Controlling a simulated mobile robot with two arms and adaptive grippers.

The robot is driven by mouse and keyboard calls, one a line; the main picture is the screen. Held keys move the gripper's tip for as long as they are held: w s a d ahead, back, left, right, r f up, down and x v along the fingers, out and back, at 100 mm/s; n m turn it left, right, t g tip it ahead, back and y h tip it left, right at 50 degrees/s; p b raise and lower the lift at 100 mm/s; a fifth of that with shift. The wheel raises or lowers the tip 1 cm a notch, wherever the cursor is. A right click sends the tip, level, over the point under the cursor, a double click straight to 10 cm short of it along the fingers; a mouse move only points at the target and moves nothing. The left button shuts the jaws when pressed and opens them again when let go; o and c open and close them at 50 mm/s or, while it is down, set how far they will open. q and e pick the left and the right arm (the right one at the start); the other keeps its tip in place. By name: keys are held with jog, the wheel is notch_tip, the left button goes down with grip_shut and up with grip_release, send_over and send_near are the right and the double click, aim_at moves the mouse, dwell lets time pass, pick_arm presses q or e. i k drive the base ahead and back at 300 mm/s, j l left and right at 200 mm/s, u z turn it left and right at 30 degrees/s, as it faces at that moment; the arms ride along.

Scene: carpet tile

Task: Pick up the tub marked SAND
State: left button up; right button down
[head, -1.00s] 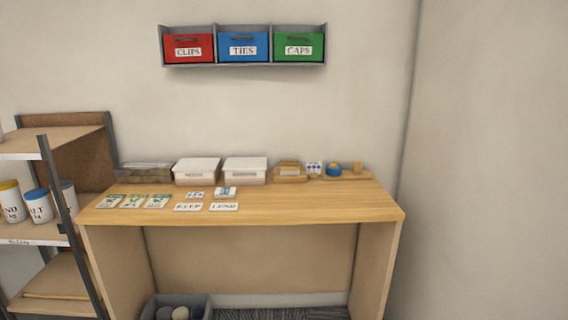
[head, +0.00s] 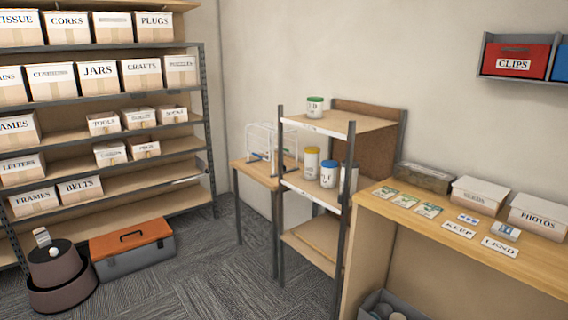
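A white tub with a yellow lid (head: 311,164) stands on the middle shelf of the small rack. Its lettering is turned and too small to read now; in the earlier head view its label ends in "ND". A white tub with a blue lid (head: 328,174) stands just right of it, and another pale tub (head: 348,178) is partly hidden behind the rack's post. A white tub with a green lid (head: 315,107) stands on the top shelf, its marking unclear. Neither of my grippers is in view.
The small rack (head: 318,125) stands between a side table (head: 250,176) with a white wire frame and the wooden desk (head: 470,255). A toolbox (head: 132,252) and a dark round step (head: 58,272) are on the floor by the box shelves. Carpet (head: 215,265) before the rack is clear.

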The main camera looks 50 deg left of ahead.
aim_at(311, 153)
jog(key=u, duration=1.3)
jog(key=i, duration=0.1)
